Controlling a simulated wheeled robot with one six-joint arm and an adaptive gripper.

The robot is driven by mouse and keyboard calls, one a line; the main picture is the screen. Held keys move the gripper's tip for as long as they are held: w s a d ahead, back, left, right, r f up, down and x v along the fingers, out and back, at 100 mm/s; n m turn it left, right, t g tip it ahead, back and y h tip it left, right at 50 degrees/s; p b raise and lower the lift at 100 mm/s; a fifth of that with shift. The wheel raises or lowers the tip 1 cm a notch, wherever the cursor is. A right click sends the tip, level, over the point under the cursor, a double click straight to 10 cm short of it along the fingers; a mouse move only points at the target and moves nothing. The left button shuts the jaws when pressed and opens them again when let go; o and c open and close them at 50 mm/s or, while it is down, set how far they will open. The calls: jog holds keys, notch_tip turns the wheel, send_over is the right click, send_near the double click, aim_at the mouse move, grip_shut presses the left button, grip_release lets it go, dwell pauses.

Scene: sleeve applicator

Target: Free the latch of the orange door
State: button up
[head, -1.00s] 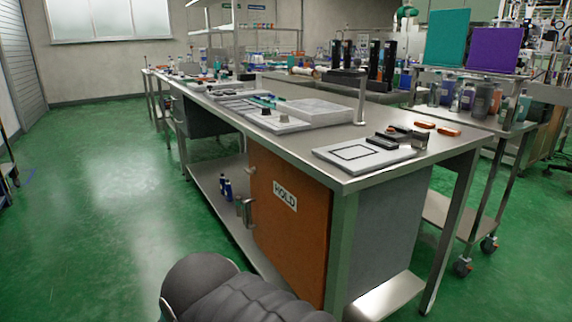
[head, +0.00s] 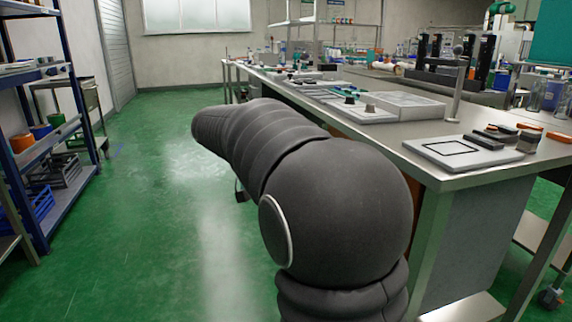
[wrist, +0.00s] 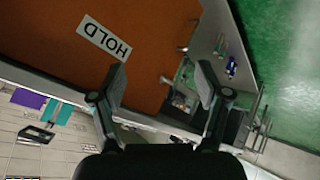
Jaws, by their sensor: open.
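The orange door (wrist: 130,35) fills the upper left of the wrist view, with a white HOLD label (wrist: 104,39). Along its right edge are small metal fittings, one a short post (wrist: 182,49) and one a small knob (wrist: 165,80); I cannot tell which part is the latch or how it is set. My gripper (wrist: 160,82) is open and empty. Its fingers are spread in front of the door's edge, with the knob between them in the picture; no contact shows. In the head view my arm hides nearly all of the door, and the fingers cannot be made out.
The steel bench (head: 420,155) stands on the right in the head view, with a pale board (head: 465,152) and dark items on it. Small blue bottles (wrist: 231,68) stand on the lower shelf beside the door. A blue shelf rack (head: 65,110) stands left; green floor between is clear.

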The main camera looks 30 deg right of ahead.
jog(key=w+d+f+m+g+h+b, duration=0.1)
jog(key=w+d+f+m+g+h, duration=0.2)
jog(key=w+d+m, duration=0.45)
jog(key=w+d+f+m+g+h+b, duration=0.2)
jog(key=w+d+f+m+h, duration=0.3)
jog(key=w, duration=0.6)
jog(key=s+d+r+n, duration=0.1)
jog(key=s+d, duration=0.1)
jog(key=d, duration=1)
jog(key=shift+s+r+h+p, duration=0.25)
jog(key=shift+s+h+p, duration=0.05)
jog(key=shift+s, duration=0.1)
jog(key=c, duration=1.2)
